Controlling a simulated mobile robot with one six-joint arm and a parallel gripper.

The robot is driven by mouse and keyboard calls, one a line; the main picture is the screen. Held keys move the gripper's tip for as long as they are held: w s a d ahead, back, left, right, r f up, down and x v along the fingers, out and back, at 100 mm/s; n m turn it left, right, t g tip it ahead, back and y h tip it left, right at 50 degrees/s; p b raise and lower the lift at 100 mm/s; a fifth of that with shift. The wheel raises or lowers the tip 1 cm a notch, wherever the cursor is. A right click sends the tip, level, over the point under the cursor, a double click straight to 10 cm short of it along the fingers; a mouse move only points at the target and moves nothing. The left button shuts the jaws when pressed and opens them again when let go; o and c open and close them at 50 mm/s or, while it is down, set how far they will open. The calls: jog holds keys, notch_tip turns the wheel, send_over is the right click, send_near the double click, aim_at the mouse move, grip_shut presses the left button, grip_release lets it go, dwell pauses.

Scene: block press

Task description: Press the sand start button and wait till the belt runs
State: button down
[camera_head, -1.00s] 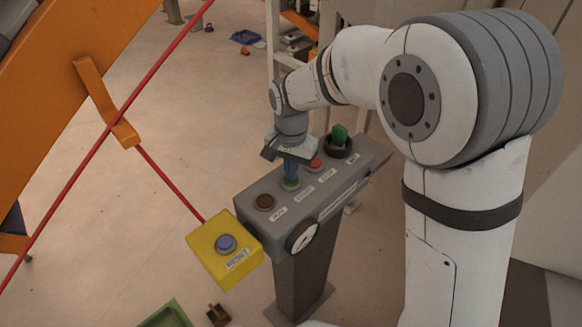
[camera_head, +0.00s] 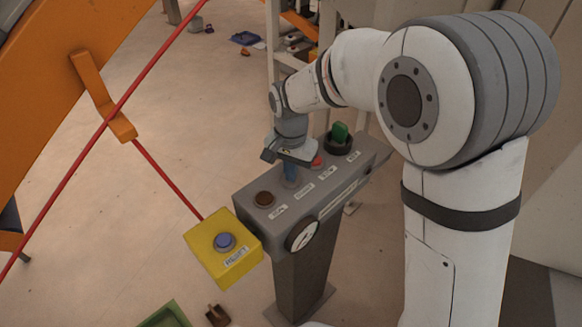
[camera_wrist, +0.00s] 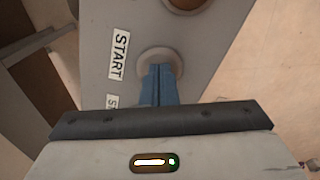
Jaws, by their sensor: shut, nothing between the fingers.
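My gripper (camera_head: 290,178) is shut and empty, pointing down onto the grey control panel (camera_head: 243,212). In the wrist view, its blue fingertips (camera_wrist: 159,72) are at a round button with a pale collar (camera_wrist: 147,58). A label reading START (camera_wrist: 119,54) lies beside that button. The fingers hide most of the button, so I cannot tell how far it is pressed. A brown button (camera_head: 264,199) is to the left on the panel, and a red button (camera_head: 317,161) to the right. No running belt can be made out.
A green knob in a black ring (camera_head: 339,133) stands at the panel's far end. A gauge (camera_head: 302,236) is on its side. A yellow box with a blue button (camera_head: 207,256) is at the left. A red cord (camera_head: 165,178) and orange frame (camera_head: 50,70) lie beyond.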

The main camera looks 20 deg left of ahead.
notch_tip(320, 180, up, 14)
jog(key=p, duration=0.1)
dwell(0.4)
jog(key=shift+r, duration=0.1)
dwell(0.4)
jog(key=s+d+r+t, duration=0.1)
jog(key=s+d+r, duration=0.15)
jog(key=d, duration=1.45)
jog(key=s+d+f+n+t, duration=0.1)
jog(key=s+d+f, duration=0.4)
jog(key=s+d, duration=0.7)
jog(key=shift+d+n+t, duration=0.3)
jog(key=shift+d+t, duration=0.3)
jog(key=shift+d, duration=0.05)
jog(key=shift+a, duration=0.1)
